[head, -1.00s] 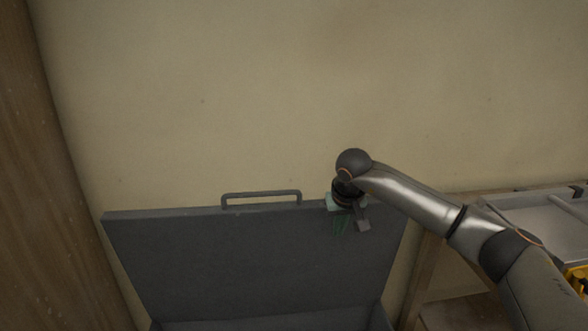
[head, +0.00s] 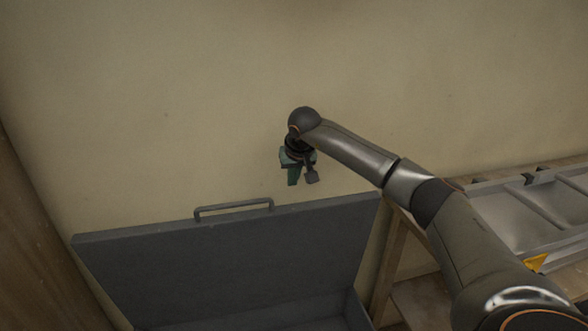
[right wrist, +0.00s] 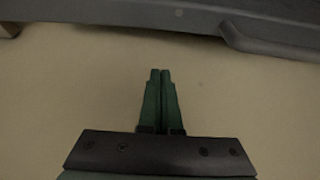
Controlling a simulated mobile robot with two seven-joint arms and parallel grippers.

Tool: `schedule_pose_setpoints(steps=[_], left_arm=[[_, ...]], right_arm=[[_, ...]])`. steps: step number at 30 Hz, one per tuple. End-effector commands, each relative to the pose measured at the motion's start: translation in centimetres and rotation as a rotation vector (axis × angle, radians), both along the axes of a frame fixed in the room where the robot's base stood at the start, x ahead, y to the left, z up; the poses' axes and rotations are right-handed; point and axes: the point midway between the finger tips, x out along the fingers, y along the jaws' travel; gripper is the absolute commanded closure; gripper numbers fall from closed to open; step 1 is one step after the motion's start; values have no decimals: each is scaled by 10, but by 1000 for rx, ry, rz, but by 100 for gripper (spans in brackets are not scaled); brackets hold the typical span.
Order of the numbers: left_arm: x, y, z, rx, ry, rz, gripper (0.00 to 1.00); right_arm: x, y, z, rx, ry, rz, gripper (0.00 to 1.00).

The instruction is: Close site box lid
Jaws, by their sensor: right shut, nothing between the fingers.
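The site box is dark grey, and its lid (head: 230,258) stands raised, with a bar handle (head: 234,208) on its top edge. Part of the box interior (head: 300,312) shows below the lid; the rest is cut off by the picture's lower edge. My right gripper (head: 293,183) is shut and empty, above the lid's top edge and right of the handle, in front of the wall. In the right wrist view its green fingers (right wrist: 161,78) are together, apart from the lid edge (right wrist: 130,12) at the top. My left gripper is not in view.
A plain plaster wall (head: 400,80) stands behind the box. At right is a wooden stand (head: 390,265) with a metal ladder-like frame (head: 540,205) on it and a yellow item (head: 536,262). A brown wooden surface (head: 30,250) borders the left.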

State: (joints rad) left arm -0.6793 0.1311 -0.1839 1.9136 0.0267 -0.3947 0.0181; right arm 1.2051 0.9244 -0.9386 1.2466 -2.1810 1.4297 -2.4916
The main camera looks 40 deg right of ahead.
Motion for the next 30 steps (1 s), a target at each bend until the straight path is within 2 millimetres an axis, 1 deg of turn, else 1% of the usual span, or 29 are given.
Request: schedule_pose_setpoints(steps=[1,5,18,23,30], left_arm=[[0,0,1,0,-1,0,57],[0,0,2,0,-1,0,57],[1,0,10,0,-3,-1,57],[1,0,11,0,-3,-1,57],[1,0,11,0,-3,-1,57]], right_arm=[[3,-1,-9,1,4,-1,100],[12,-6,-29,1,4,0,100],[-18,8,-33,-1,0,2,100],[-23,11,-33,-1,-1,1,100],[-23,11,-33,0,0,1,100]])
